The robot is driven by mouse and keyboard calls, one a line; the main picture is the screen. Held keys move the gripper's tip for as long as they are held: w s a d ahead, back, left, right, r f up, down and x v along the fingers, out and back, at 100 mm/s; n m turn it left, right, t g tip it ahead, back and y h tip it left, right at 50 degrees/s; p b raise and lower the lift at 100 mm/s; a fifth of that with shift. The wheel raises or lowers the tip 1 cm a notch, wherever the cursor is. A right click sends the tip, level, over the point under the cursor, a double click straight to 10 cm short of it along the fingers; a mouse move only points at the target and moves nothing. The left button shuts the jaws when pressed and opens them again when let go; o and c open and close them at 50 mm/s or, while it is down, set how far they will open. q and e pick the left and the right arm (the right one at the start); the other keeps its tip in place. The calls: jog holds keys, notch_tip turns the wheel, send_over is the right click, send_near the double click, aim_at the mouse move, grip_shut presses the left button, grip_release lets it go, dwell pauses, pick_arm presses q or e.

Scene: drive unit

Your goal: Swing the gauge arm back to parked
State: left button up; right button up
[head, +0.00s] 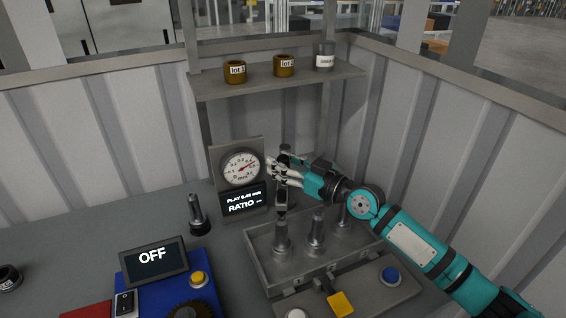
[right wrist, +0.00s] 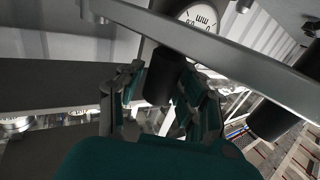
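The gauge stand carries a round dial (head: 241,168) and a lit readout (head: 244,202), behind the grey fixture tray (head: 318,271). My right gripper (head: 283,178) is beside the dial, above the tray's back left. The gauge arm shows in the right wrist view as a grey bar (right wrist: 225,50) crossing over the fingers. A black grip (right wrist: 162,78) stands between the fingers of my right gripper (right wrist: 160,95), which converge on both its sides and seem to touch it. In the head view the hand hides much of the arm. My left gripper is not in view.
Several metal pins (head: 316,238) stand upright in the tray. A dark pin (head: 198,215) stands at left. A blue box with an OFF display (head: 153,257) is at the front. A shelf (head: 270,82) with cups is above. Corrugated walls close the back and right.

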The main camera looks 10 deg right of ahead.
grip_shut()
